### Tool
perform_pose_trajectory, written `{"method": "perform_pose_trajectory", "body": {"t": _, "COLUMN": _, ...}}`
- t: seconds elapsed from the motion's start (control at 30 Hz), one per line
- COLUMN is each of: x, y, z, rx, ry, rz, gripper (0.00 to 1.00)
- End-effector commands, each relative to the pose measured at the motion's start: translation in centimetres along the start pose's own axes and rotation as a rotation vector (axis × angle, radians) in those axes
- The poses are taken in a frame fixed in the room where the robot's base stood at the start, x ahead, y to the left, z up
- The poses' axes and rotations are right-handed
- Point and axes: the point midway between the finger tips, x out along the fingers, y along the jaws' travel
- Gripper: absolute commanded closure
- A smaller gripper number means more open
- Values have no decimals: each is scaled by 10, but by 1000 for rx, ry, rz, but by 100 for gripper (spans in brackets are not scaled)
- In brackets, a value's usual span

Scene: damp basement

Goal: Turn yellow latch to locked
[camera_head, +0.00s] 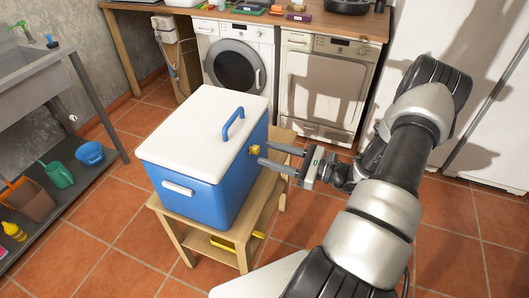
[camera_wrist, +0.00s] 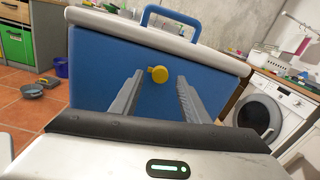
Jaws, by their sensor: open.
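The yellow latch (camera_head: 254,150) is a small round knob with a stub, on the right-hand side face of the blue cooler (camera_head: 222,195). The cooler has a white lid (camera_head: 200,125) with a blue handle (camera_head: 233,124), and the lid is down. My gripper (camera_head: 264,154) points at this face with its fingers open and nothing between them. In the wrist view the latch (camera_wrist: 158,74) shows between and beyond the two fingertips, its stub pointing left. I cannot tell whether a finger touches it.
The cooler stands on a wooden stool (camera_head: 170,232). A washing machine (camera_head: 236,62) and a dryer (camera_head: 325,80) stand under a wooden counter behind. A sink (camera_head: 35,75) and low shelf with buckets are at left. Tiled floor is clear between.

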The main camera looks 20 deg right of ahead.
Motion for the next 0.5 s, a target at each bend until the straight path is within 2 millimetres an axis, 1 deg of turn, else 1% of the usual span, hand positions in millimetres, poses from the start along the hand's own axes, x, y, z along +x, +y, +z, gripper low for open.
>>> {"method": "perform_pose_trajectory", "body": {"t": 0.03, "x": 8, "y": 0, "z": 0, "rx": 0, "ry": -1, "rz": 1, "gripper": 58}}
{"method": "perform_pose_trajectory", "body": {"t": 0.1, "x": 16, "y": 0, "z": 0, "rx": -1, "ry": -2, "rz": 1, "gripper": 58}}
{"method": "perform_pose_trajectory", "body": {"t": 0.2, "x": 23, "y": 0, "z": 0, "rx": -1, "ry": 0, "rz": 0, "gripper": 58}}
{"method": "perform_pose_trajectory", "body": {"t": 0.5, "x": 26, "y": 0, "z": 0, "rx": -1, "ry": 0, "rz": 0, "gripper": 58}}
